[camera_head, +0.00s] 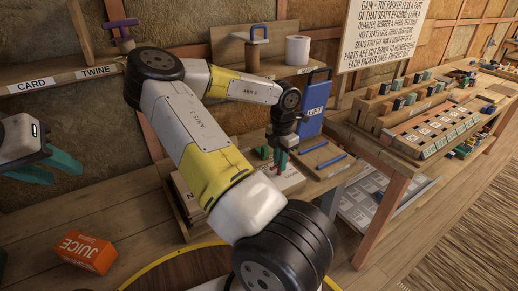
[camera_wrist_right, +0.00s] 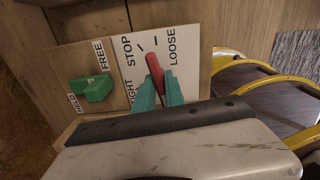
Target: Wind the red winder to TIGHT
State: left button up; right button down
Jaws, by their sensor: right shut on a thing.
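The red winder (camera_wrist_right: 155,68) stands on a white plate (camera_wrist_right: 133,62) marked TIGHT, STOP and LOOSE in the right wrist view. My right gripper (camera_wrist_right: 159,92) has its teal fingers on either side of the winder and is shut on it. The winder's far end lies near the tick marks between STOP and LOOSE; its exact setting cannot be told. In the head view my right gripper (camera_head: 279,160) reaches down over the bench, and the winder is mostly hidden there. My left gripper (camera_head: 48,166) is at the far left, empty, with its teal fingers apart.
A green knob (camera_wrist_right: 95,88) sits beside the plate, with FREE on its panel. A blue board (camera_head: 314,103) marked LIFT stands behind the right gripper. An orange juice carton (camera_head: 86,252) lies on the wood at lower left. A crowded workbench (camera_head: 425,125) is at right.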

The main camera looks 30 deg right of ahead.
dwell(0.3)
jog(key=shift+s+d+f+m, duration=0.15)
jog(key=shift+s+m, duration=0.1)
jog(key=shift+m, duration=0.55)
jog(key=shift+w, duration=0.15)
